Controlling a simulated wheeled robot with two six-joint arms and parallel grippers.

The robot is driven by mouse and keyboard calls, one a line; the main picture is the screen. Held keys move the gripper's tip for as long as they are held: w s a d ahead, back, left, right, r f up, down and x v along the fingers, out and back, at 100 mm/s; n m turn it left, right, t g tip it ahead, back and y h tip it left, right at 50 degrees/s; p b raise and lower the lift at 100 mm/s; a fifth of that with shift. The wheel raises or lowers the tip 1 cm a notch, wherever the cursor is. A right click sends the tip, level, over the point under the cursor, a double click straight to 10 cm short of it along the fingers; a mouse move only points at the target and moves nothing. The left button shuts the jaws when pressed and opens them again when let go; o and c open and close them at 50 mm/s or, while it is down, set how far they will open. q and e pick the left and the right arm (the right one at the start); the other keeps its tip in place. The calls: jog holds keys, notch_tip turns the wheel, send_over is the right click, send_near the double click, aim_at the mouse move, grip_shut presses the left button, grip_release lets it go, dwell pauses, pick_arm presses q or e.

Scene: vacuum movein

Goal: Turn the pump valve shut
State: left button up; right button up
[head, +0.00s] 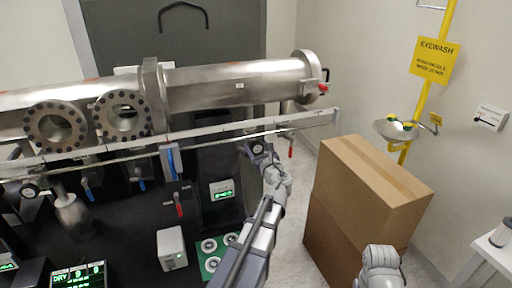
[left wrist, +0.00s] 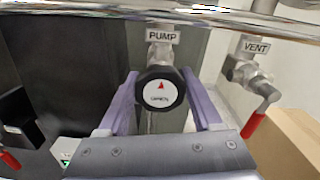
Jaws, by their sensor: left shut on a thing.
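The pump valve (left wrist: 160,93) is a round black knob with a white face and a red arrow pointing up, under a PUMP label (left wrist: 163,35) in the left wrist view. Small text under the arrow is too blurred to read surely. My left gripper (head: 259,148) has one purple finger on each side of the knob and is shut on it. In the head view the knob is small and partly covered by the gripper. My right gripper is out of view; only a pale part of my right arm shows at the lower right.
A VENT valve (left wrist: 248,75) with a red lever hangs right of the knob. A metal rail (head: 200,132) runs just above. Tall cardboard boxes (head: 375,175) stand close to the right. A steel chamber (head: 230,85) lies behind, and an eyewash basin (head: 392,130) is at the right wall.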

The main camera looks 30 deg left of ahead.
pick_arm(q)
jog(key=shift+s, duration=0.1)
jog(key=o, duration=1.4)
jog(key=shift+d, duration=0.1)
jog(key=v, duration=0.7)
jog(key=shift+s+d, duration=0.2)
